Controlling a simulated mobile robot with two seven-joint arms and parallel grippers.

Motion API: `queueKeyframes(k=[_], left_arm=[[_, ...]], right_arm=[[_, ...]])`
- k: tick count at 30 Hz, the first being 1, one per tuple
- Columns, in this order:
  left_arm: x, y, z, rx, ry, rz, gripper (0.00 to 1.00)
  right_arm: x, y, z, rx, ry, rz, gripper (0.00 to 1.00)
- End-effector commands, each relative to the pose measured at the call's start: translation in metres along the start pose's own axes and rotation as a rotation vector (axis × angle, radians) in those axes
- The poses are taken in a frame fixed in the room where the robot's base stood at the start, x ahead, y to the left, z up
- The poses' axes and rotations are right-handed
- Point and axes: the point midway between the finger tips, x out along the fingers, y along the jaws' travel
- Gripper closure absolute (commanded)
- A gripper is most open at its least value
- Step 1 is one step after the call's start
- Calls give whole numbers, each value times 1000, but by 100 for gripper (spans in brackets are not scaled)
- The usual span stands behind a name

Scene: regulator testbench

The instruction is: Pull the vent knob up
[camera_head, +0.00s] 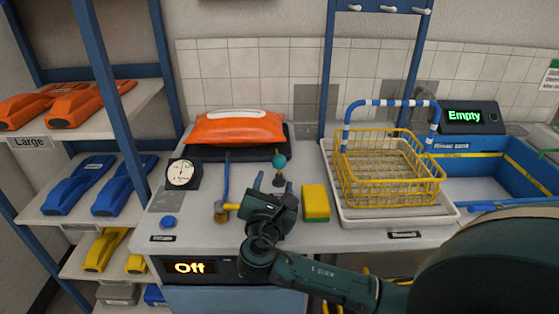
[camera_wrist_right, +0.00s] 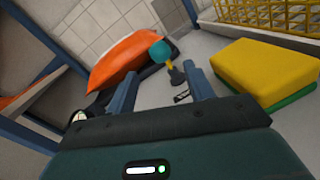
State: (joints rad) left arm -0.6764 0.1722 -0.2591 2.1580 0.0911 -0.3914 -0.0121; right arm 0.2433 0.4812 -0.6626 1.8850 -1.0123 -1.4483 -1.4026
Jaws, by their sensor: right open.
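A teal round knob (camera_head: 279,162), which I take for the vent knob, stands upright on a short yellow and dark stem at the back of the bench. In the right wrist view the knob (camera_wrist_right: 161,51) shows beyond and between the fingers. My right gripper (camera_head: 274,182) is open and empty, just in front of the knob and pointing towards it. Its two blue-grey fingers (camera_wrist_right: 160,76) appear apart from the knob, with its stem and dark base in the gap between them. My left gripper is not in view.
An orange bag (camera_head: 238,128) lies behind on a dark tray. A pressure gauge (camera_head: 182,174), a blue button (camera_head: 168,222) and a brass fitting (camera_head: 221,211) are to the left. A yellow-green sponge (camera_head: 316,203) and a yellow wire basket (camera_head: 388,168) are to the right.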

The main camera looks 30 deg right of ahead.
Motion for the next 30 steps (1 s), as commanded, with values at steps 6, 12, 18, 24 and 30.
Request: queueKeyframes(k=[6,12,18,24,30], left_arm=[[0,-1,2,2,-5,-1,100],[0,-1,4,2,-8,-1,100],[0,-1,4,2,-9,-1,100],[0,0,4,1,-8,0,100],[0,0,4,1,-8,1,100]], right_arm=[[49,0,2,-1,-4,-2,47],[81,0,0,-1,-1,0,47],[95,0,0,0,1,0,47],[96,0,0,1,1,0,47],[96,0,0,1,1,0,56]])
